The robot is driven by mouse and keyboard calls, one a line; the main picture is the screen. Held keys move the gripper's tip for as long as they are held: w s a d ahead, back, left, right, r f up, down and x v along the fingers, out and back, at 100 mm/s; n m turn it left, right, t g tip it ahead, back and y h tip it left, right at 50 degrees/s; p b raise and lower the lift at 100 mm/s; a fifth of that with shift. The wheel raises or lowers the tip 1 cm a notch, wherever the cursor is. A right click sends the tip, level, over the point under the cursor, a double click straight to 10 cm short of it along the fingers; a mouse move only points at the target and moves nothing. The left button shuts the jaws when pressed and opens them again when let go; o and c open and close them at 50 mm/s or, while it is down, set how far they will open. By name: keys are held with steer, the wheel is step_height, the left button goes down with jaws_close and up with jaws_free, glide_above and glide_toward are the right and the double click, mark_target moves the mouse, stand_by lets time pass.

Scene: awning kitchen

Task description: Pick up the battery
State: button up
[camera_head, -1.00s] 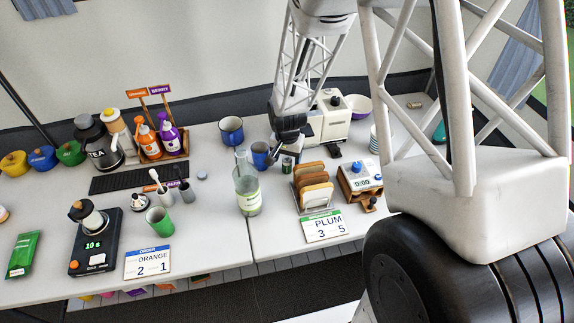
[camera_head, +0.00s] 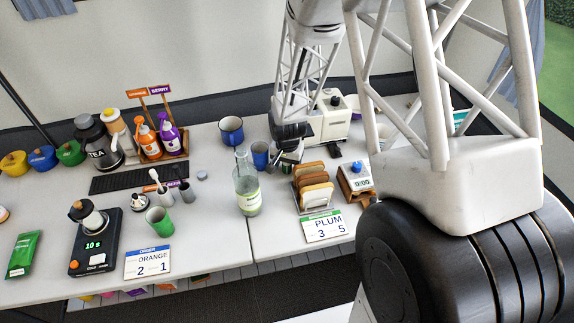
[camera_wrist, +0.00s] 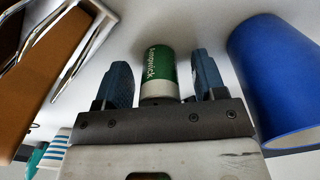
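The battery is a small green and white cylinder (camera_wrist: 159,70) with lettering on its side, seen in the wrist view. It lies between the two blue fingers of my gripper (camera_wrist: 160,82). The fingers are open, with a visible gap on each side of the battery. In the head view, my gripper (camera_head: 287,160) is low over the table between the blue cup and the toast rack. The battery is mostly hidden there by the gripper.
A blue cup (camera_wrist: 275,75) stands close on the right in the wrist view, and on the left in the head view (camera_head: 260,154). The toast rack (camera_head: 313,187) with bread is close on the other side. A glass bottle (camera_head: 247,187) and a cream appliance (camera_head: 330,120) stand nearby.

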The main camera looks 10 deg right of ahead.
steer(key=c, duration=1)
steer(key=shift+r, duration=5)
